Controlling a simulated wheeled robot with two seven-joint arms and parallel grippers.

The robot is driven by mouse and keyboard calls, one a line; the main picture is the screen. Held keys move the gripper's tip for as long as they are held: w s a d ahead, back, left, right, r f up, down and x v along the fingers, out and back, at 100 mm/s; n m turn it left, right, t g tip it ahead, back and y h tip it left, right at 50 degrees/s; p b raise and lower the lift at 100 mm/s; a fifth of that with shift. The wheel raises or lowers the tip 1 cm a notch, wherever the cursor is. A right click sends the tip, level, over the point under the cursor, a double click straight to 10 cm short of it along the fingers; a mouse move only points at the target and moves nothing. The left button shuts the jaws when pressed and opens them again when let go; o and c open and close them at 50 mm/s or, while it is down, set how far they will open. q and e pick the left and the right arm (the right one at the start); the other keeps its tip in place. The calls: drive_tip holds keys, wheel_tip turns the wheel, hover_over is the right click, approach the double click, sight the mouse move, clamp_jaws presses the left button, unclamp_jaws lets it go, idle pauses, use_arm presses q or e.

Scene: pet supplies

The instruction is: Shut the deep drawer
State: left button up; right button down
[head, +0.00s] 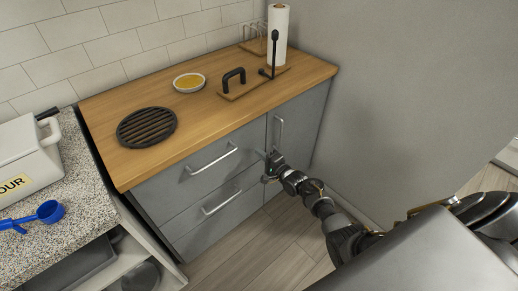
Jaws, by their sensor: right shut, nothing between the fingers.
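The grey cabinet has two drawer fronts on its left, each with a silver bar handle. The upper drawer (165,187) is flush with the cabinet. The lower, deeper drawer (190,233) looks flush or nearly so; I cannot tell whether a small gap remains. My right gripper (271,164) is shut and empty, in front of the cabinet near the right end of the drawers and the narrow door (292,125). I cannot tell whether it touches the front. My left gripper is not in view.
The wooden worktop (215,115) holds a black round grate (146,127), a bowl (189,82) and a paper towel roll (277,35). A stone counter (80,205) with a blue scoop (48,211) stands at left. A grey wall bounds the right; floor in front is clear.

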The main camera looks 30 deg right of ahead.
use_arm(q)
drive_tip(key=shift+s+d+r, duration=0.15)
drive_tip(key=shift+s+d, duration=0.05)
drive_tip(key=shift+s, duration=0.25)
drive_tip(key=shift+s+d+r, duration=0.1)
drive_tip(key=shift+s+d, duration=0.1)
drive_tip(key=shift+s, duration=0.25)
use_arm(e)
drive_tip(key=v, duration=1.1)
drive_tip(key=s+f+n+g+h, duration=0.1)
drive_tip(key=s+f+n+g, duration=0.3)
drive_tip(key=f, duration=0.5)
drive_tip(key=s+a+f+n+g+h, duration=0.1)
drive_tip(key=s+f+n+g, duration=0.1)
drive_tip(key=s+f+n, duration=0.45)
drive_tip(key=s+f+n+g+h, duration=0.15)
drive_tip(key=s+f, duration=0.25)
drive_tip(key=f, duration=0.7)
drive_tip(key=s+a+f+n+g, duration=0.2)
drive_tip(key=s+f+g, duration=0.1)
drive_tip(key=s, duration=0.8)
drive_tip(key=s+a+f+n+g, duration=0.1)
drive_tip(key=s+f, duration=0.4)
drive_tip(key=s, duration=0.6)
drive_tip(key=s+a+f+n+g, duration=0.2)
drive_tip(key=s+f+g, duration=0.2)
drive_tip(key=s, duration=0.8)
drive_tip(key=shift+a+f+n+g+h, duration=0.35)
drive_tip(key=shift+n+g+h, duration=0.05)
drive_tip(key=shift+g+h, duration=0.05)
